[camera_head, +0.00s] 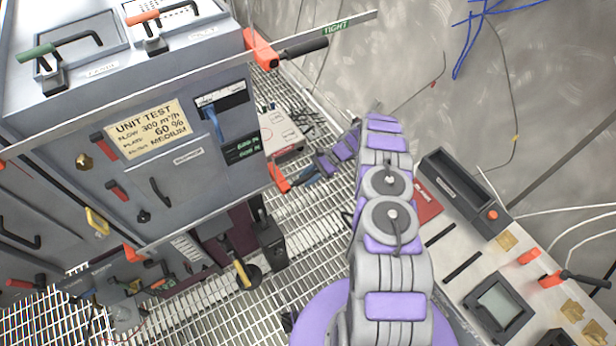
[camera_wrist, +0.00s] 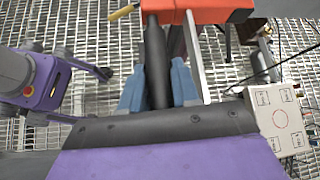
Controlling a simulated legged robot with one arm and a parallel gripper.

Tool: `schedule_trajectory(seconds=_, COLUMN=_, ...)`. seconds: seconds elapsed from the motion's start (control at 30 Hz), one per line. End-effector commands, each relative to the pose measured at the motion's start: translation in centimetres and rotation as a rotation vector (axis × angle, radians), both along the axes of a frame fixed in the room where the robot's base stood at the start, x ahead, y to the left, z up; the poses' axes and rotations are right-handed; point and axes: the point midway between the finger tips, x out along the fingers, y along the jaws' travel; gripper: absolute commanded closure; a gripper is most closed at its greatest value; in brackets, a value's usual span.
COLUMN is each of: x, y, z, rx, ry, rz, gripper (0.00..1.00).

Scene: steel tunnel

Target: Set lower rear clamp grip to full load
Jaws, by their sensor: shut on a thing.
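The lower rear clamp (camera_head: 279,178) shows as an orange head at the cabinet's lower right edge in the head view. In the wrist view its orange body (camera_wrist: 212,10) is at the top, with a pale metal bar (camera_wrist: 194,60) running down beside the grip. The black clamp grip (camera_wrist: 155,45) points down between the blue fingers of my gripper (camera_wrist: 157,85). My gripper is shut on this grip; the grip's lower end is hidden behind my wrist. In the head view my gripper (camera_head: 304,177) reaches left to the clamp, and the grip is largely hidden.
The grey cabinet (camera_head: 222,170) has a UNIT TEST label (camera_head: 147,128). An upper clamp (camera_head: 262,48) has a bar marked TIGHT (camera_head: 336,27). A white box (camera_head: 281,134) stands behind my gripper. A console (camera_head: 470,260) is on the right. Grated floor (camera_head: 315,235) lies between.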

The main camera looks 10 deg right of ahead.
Motion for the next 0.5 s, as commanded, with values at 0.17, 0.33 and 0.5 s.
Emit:
schedule_trajectory(seconds=0.17, x=0.13, y=-0.07, z=-0.33, rx=0.020, ry=0.004, rz=-0.002, gripper=1.00)
schedule_trajectory(seconds=0.33, x=0.11, y=-0.02, z=-0.34, rx=0.027, ry=0.009, rz=-0.002, gripper=1.00)
schedule_trajectory(seconds=0.5, x=0.11, y=-0.01, z=-0.36, rx=0.027, ry=0.009, rz=-0.002, gripper=1.00)
